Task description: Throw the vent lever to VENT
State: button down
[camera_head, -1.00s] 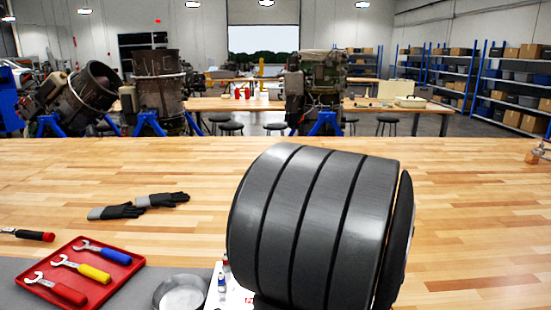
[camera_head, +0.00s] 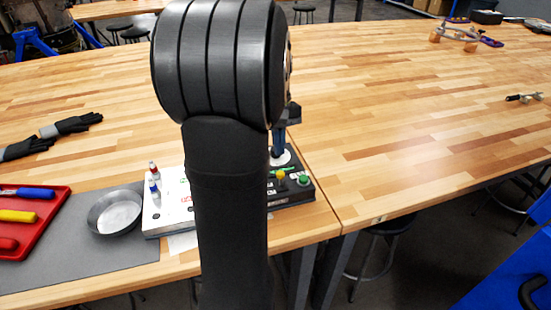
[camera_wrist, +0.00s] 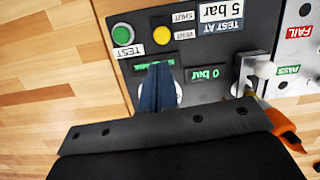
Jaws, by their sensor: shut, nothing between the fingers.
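A yellow round knob (camera_wrist: 162,35) sits on the dark test panel (camera_wrist: 205,50) beside the SHUT and VENT labels; it also shows in the head view (camera_head: 281,174). I take it as the vent lever's end; which way it leans I cannot tell. My gripper (camera_wrist: 158,68) is shut and empty. Its dark blue fingers are over the panel, close to the yellow knob, with no clear contact. They partly hide a white disc (camera_wrist: 178,95) and a green display. In the head view, the gripper (camera_head: 279,150) is partly behind my arm.
A green button (camera_wrist: 122,34) is beside the yellow knob. A metal clamp (camera_wrist: 257,70) with an orange handle (camera_wrist: 280,126) stands near the PASS/FAIL plate (camera_wrist: 298,50). A round metal dish (camera_head: 115,212) and a red wrench tray (camera_head: 40,225) lie left. The right bench is mostly clear.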

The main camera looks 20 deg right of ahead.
jog(key=w+r+m+g, duration=0.1)
jog(key=w+r, duration=0.3)
jog(key=w, duration=0.2)
jog(key=shift+w+a+r, duration=0.15)
jog(key=shift+w+a, duration=0.15)
jog(key=shift+a, duration=0.1)
jog(key=x, duration=0.9)
jog(key=shift+s+f, duration=0.3)
jog(key=shift+s, duration=1.95)
